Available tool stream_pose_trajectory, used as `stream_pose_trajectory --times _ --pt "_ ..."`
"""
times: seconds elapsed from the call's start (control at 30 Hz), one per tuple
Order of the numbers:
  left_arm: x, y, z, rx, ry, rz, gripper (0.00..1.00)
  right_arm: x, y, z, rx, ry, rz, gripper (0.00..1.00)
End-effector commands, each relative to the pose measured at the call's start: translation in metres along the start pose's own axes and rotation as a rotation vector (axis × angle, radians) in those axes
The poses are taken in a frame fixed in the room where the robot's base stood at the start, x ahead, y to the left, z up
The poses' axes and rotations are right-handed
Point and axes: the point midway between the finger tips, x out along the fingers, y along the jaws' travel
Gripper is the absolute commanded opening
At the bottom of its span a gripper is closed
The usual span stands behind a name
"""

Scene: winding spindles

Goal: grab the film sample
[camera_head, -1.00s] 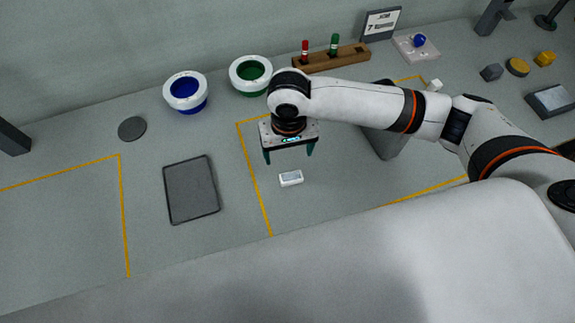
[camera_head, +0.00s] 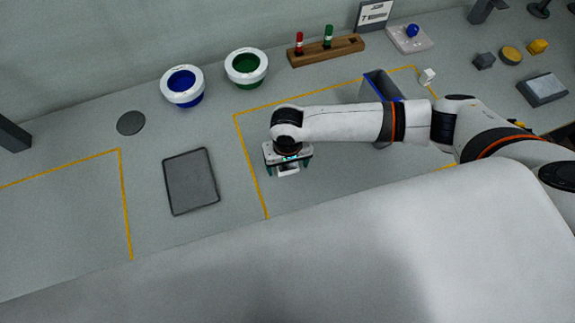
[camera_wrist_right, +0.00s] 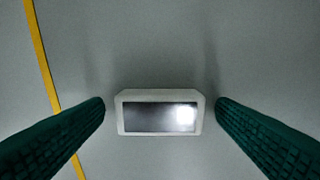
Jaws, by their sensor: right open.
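The film sample (camera_wrist_right: 160,94) is a small white block with a dark, shiny window on top. In the right wrist view it lies between the two green fingers of my right gripper (camera_wrist_right: 160,115), with a gap on each side. In the head view the film sample (camera_head: 288,170) is partly hidden under my right gripper (camera_head: 288,172), inside the yellow-taped area near its left line. My right gripper is open and points down over the sample. My left gripper is not in view.
A dark flat tray (camera_head: 191,181) lies to the left. Blue (camera_head: 183,85) and green (camera_head: 246,67) bowls with white rims stand behind. A wooden rack (camera_head: 325,50) with red and green pieces is at the back. A blue-edged grey bin (camera_head: 380,86) stands behind my right arm.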

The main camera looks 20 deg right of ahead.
Motion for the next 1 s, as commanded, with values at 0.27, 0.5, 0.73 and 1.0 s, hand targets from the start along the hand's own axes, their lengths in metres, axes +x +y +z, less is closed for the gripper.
stream_pose_trajectory --times 0.27,0.5,0.73,1.0 --pt "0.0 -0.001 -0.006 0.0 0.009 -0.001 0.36 0.0 0.0 0.0 0.0 0.0 0.0 0.47" --pt "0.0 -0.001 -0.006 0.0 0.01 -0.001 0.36 -0.001 0.0 0.0 0.0 0.0 0.0 0.32" --pt "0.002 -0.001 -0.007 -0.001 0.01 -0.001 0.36 -0.014 0.0 0.001 0.0 -0.002 0.002 0.32" --pt "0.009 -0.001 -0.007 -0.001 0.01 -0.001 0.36 -0.067 0.0 0.001 0.0 -0.002 0.002 0.32"
